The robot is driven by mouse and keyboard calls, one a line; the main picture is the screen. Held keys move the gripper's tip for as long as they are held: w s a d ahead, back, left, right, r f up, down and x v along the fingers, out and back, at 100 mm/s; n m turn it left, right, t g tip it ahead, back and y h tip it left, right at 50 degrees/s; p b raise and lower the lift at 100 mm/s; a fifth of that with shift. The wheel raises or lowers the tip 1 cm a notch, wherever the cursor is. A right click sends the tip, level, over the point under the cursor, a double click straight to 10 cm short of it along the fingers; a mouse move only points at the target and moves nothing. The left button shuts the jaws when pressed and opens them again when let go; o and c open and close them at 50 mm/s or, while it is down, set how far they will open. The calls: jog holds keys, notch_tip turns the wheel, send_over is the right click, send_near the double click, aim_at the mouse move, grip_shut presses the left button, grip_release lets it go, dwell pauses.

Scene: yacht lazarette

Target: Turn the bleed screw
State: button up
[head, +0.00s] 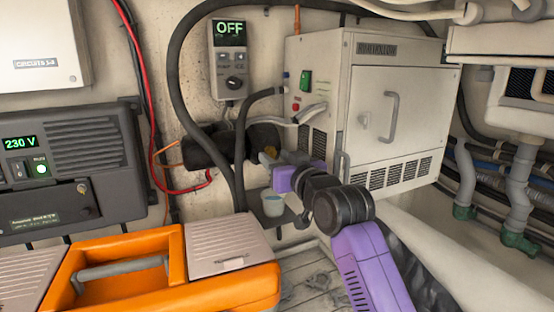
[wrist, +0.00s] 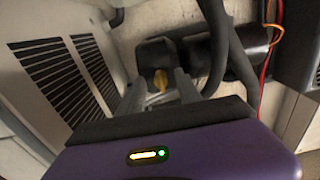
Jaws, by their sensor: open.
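A yellow screw head, which I take to be the bleed screw (wrist: 160,80), shows in the wrist view on a dark block-like body (wrist: 158,52). My gripper (wrist: 158,92) is open, its two grey fingers reaching towards that body. In the wrist view the yellow piece appears between the fingers, and I see no grip on it. I cannot tell how far the fingertips are from it. In the head view my gripper (head: 268,157) is at the dark cylinder (head: 212,145) below the OFF panel, and the screw is not clear there.
Black hoses (head: 240,150) run close beside the gripper. A white vented cabinet (head: 375,110) stands to the right. A small cup (head: 273,205) sits below the gripper. An orange toolbox (head: 190,290) fills the front left, and an inverter (head: 70,165) hangs on the left.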

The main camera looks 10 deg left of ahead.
jog(key=b+v, duration=0.2)
jog(key=v, duration=0.5)
jog(key=shift+s+d, duration=0.25)
jog(key=shift+s, duration=0.05)
